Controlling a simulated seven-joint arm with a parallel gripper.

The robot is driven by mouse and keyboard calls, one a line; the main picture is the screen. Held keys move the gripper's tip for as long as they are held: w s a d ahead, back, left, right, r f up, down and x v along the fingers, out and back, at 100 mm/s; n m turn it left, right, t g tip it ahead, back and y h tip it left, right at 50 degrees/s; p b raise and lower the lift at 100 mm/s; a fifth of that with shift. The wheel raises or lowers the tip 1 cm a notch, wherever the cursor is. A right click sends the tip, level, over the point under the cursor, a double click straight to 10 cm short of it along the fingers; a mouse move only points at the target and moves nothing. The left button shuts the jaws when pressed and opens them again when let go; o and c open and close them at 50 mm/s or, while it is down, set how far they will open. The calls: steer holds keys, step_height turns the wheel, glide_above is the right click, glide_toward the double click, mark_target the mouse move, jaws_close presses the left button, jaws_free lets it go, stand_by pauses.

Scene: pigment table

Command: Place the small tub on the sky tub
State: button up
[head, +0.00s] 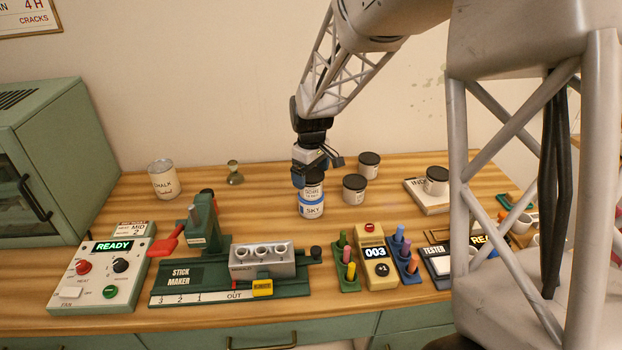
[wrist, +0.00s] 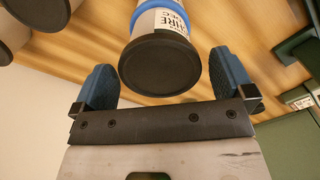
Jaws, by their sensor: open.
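The sky tub (head: 311,211), white with a "SKY" label and blue bands, stands upright on the wooden table. The small tub (head: 313,190), with a printed label and a black lid, sits upright on top of it. The black lid (wrist: 160,65) shows large in the wrist view, with part of the label and a blue band beyond it. My gripper (head: 310,172) is directly above the stack, pointing down. In the wrist view its two blue fingers (wrist: 164,80) are open on either side of the lid, with narrow gaps. The lower contact between the tubs is partly hidden.
Black-lidded tubs (head: 354,188) and (head: 369,165) stand close to the right; another tub (head: 437,180) sits on a book. The green stick maker (head: 180,276) and a counter box (head: 376,268) lie in front. A chalk tin (head: 163,180) stands left.

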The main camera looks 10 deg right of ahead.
mark_target(312, 174)
step_height(312, 174, up, 10)
steer(key=shift+f, duration=0.25)
stand_by(0.6)
steer(key=s+d+r+m+t, duration=0.1)
steer(key=s+d+r+m, duration=0.15)
steer(key=s, duration=0.65)
steer(key=s+d+r+m, duration=0.2)
steer(key=s+d+r, duration=0.15)
steer(key=s, duration=0.65)
steer(key=s+d+f+m, duration=0.1)
steer(key=s+m, duration=0.1)
steer(key=s, duration=0.8)
steer(key=s+d+f+m+t, duration=0.1)
steer(key=s+d+m, duration=0.1)
steer(key=s, duration=0.8)
steer(key=shift+d+f+m+t, duration=0.15)
steer(key=shift+d+m+t, duration=0.05)
steer(key=shift+m+t, duration=0.15)
